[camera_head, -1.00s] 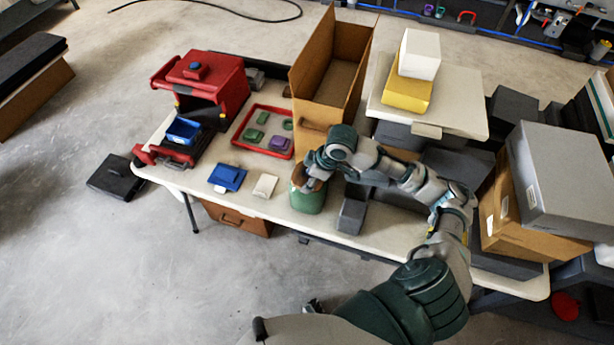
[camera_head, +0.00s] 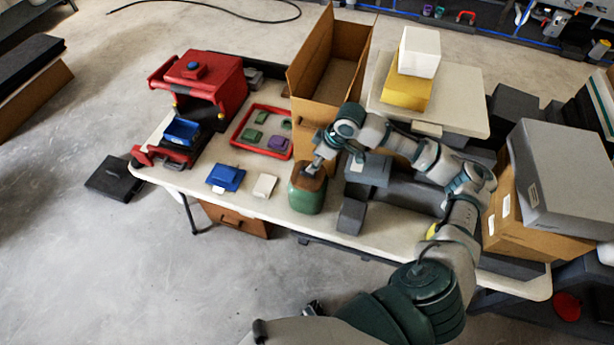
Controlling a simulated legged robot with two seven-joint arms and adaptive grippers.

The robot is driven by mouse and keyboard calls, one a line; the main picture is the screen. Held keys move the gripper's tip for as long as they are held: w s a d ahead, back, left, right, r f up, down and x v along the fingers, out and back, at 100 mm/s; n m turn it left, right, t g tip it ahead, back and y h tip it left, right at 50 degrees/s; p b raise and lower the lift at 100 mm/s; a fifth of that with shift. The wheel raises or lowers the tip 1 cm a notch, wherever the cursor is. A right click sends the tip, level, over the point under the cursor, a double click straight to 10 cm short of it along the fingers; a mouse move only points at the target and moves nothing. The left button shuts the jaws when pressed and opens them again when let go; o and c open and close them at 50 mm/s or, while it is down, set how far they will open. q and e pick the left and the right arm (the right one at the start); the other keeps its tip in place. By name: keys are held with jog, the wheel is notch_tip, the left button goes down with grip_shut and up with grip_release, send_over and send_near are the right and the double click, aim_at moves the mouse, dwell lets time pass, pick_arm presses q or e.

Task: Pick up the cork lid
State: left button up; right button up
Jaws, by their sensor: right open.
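The green jar (camera_head: 306,197) stands upright near the front edge of the white table. The brown cork lid (camera_head: 309,178) sits on top of the jar, and its far part is partly covered by my gripper. My right gripper (camera_head: 312,168) is open at the far upper edge of the lid, with its fingers pointing down toward it. I cannot tell whether the fingers touch the lid. My left gripper is not in view.
A grey open box (camera_head: 352,216) stands right of the jar. A white block (camera_head: 265,186) and a blue item (camera_head: 226,177) lie to its left. A red tray (camera_head: 263,153) and a tall cardboard box (camera_head: 308,115) stand behind. Grey boxes crowd the right.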

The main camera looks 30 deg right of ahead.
aim_at(308, 175)
jog(key=shift+w+d+f, duration=0.1)
jog(key=shift+f, duration=0.45)
jog(key=x, duration=0.4)
jog(key=shift+d+f, duration=0.1)
jog(key=shift+f, duration=0.25)
jog(key=shift+w, duration=0.1)
jog(key=shift+a+r, duration=0.1)
jog(key=shift+a, duration=0.1)
jog(key=shift+c, duration=1.2)
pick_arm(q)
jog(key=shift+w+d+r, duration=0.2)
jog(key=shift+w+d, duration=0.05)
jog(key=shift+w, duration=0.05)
pick_arm(e)
jog(key=shift+d, duration=0.15)
grip_shut()
